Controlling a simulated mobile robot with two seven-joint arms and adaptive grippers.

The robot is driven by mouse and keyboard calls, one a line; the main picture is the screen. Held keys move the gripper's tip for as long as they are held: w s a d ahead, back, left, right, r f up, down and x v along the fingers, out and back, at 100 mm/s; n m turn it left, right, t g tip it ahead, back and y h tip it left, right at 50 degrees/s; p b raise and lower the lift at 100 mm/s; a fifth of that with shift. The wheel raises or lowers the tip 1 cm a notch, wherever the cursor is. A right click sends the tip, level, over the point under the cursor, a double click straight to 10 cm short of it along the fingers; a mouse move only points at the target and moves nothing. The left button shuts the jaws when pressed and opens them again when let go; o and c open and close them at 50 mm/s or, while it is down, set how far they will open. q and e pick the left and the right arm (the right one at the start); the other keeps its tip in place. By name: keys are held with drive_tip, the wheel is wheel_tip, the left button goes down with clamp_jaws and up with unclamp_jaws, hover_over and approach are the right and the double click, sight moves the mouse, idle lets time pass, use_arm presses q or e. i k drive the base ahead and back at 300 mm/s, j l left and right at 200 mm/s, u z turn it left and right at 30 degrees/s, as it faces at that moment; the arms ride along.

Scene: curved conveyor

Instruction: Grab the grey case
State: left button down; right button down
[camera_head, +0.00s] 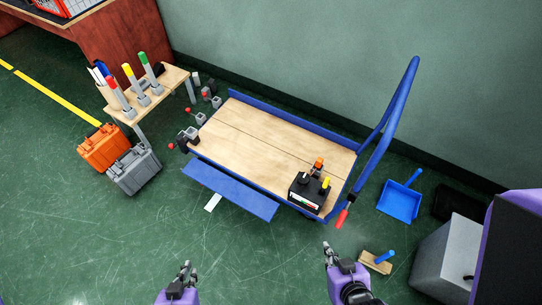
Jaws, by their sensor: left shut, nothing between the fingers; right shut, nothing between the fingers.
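The grey case (136,171) stands on the green floor at the left, right beside an orange case (103,147). It looks ribbed, with a handle on top, and appears upright. My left gripper (185,268) is at the bottom of the view, shut and empty, well to the front and right of the grey case. My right gripper (328,249) is shut and empty over the floor in front of the cart, far from the case. Nothing hides the grey case from this view.
A blue cart with a wooden deck (240,130) stands in the middle, its blue flap (230,190) folded out in front. A small wooden bench (173,80) is behind the cases. A blue dustpan (399,202) and grey box (447,262) are at right. Floor before the grey case is clear.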

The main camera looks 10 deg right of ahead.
sight(134, 167)
drive_tip(key=u, duration=1.2)
drive_tip(key=i+j+z, duration=0.2)
drive_tip(key=z, duration=0.25)
drive_tip(key=i+j+z, duration=0.25)
drive_tip(key=z, duration=0.25)
drive_tip(key=i+j, duration=0.15)
drive_tip(key=j, duration=0.2)
drive_tip(key=i+j+z, duration=0.1)
drive_tip(key=j, duration=0.25)
drive_tip(key=i+j, duration=0.25)
drive_tip(key=j, duration=0.15)
drive_tip(key=i+j+z, duration=0.1)
drive_tip(key=j, duration=0.25)
drive_tip(key=i+j, duration=0.2)
drive_tip(key=j, duration=0.2)
